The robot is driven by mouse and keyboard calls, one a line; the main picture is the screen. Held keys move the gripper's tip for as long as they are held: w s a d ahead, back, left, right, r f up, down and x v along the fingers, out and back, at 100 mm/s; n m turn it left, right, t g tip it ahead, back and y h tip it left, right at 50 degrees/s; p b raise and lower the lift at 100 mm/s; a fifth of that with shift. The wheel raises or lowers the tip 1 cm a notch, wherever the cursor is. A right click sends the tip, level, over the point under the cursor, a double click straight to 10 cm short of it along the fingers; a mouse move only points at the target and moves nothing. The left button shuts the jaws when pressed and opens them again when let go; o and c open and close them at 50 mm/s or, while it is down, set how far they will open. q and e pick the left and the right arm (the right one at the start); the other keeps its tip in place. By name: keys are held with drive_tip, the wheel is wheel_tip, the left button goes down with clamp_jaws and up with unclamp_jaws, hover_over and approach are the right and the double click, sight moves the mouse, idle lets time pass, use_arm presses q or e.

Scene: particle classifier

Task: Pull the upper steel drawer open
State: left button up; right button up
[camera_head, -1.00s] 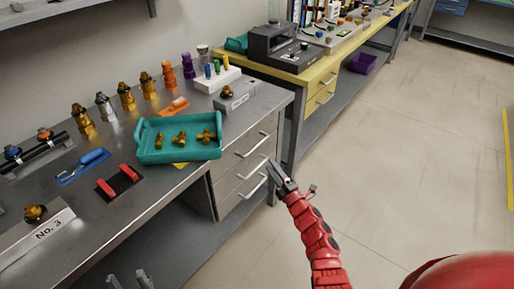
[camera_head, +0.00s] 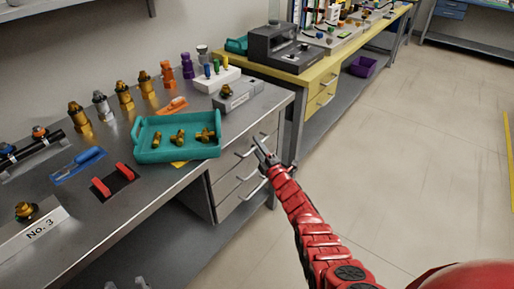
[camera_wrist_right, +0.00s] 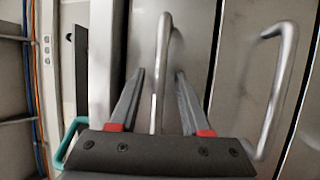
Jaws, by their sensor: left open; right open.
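The steel drawer unit is under the right end of the steel bench. Its upper drawer (camera_head: 224,162) is at the top of the stack and looks shut. In the right wrist view the upper drawer's bar handle (camera_wrist_right: 162,60) stands between the two open fingers of my right gripper (camera_wrist_right: 158,78), with no clear contact. In the head view my right gripper (camera_head: 264,150) is at the drawer fronts and partly covers that handle. My left gripper (camera_head: 127,284) shows only its separated fingertips at the bottom edge, away from the drawers.
Lower drawers, one with its handle (camera_wrist_right: 287,75), sit below. A teal tray (camera_head: 146,152) with brass fittings stands on the bench above the drawers. A yellow bench (camera_head: 318,80) stands behind. The floor (camera_head: 420,150) to the right is clear.

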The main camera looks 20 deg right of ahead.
clamp_jaws()
idle(1.4)
